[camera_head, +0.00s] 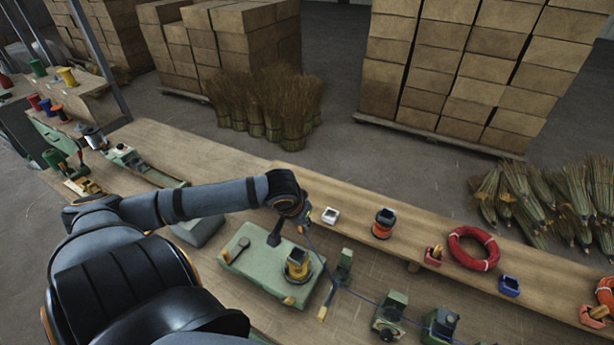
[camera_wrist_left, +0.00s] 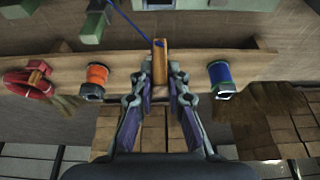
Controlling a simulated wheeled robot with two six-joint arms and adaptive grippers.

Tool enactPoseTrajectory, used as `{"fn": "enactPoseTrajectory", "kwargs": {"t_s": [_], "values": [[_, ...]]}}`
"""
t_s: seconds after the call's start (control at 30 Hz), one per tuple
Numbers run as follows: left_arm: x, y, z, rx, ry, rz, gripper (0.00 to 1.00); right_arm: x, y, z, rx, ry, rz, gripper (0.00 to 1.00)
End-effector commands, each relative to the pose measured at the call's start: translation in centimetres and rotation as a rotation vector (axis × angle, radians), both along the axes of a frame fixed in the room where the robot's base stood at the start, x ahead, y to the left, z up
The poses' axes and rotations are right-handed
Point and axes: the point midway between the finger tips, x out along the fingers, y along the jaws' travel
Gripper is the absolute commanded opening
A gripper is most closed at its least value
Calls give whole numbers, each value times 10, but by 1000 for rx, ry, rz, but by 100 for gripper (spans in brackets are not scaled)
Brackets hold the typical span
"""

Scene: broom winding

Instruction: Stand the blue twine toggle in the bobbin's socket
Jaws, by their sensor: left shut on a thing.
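My left gripper (camera_head: 303,222) hangs over the bench. In the left wrist view my left gripper (camera_wrist_left: 160,82) is shut on a wooden toggle (camera_wrist_left: 160,62) with blue twine at its end. The toggle is hard to make out in the head view. The blue twine (camera_head: 362,297) runs from near the gripper to the right along the bench. A yellow bobbin (camera_head: 298,266) with a dark square socket on top stands on a green winder base (camera_head: 250,262), below the gripper in the picture. The toggle is apart from this bobbin. My right gripper is not in view.
Green twine fixtures (camera_head: 390,314) stand at front right.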

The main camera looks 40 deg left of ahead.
Motion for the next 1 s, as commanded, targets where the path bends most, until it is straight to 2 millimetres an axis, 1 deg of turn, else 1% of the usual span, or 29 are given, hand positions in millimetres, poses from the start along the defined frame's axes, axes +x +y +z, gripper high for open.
{"fn": "enactPoseTrajectory", "kwargs": {"t_s": [0.03, 0.1, 0.2, 0.27, 0.63, 1.0], "values": [[-7, -1, 9, 0, 7, -2, 0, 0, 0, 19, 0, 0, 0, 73], [-17, -3, 8, 2, 8, -4, 0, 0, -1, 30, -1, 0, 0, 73], [-28, -5, 5, 2, 5, -3, 0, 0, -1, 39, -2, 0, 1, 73], [-32, -6, 3, 2, 2, -2, 0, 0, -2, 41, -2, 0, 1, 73], [-32, -6, -3, -1, 0, -2, 0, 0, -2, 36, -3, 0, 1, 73], [-31, -6, -28, -1, -1, -2, 0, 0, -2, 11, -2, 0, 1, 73]]}}
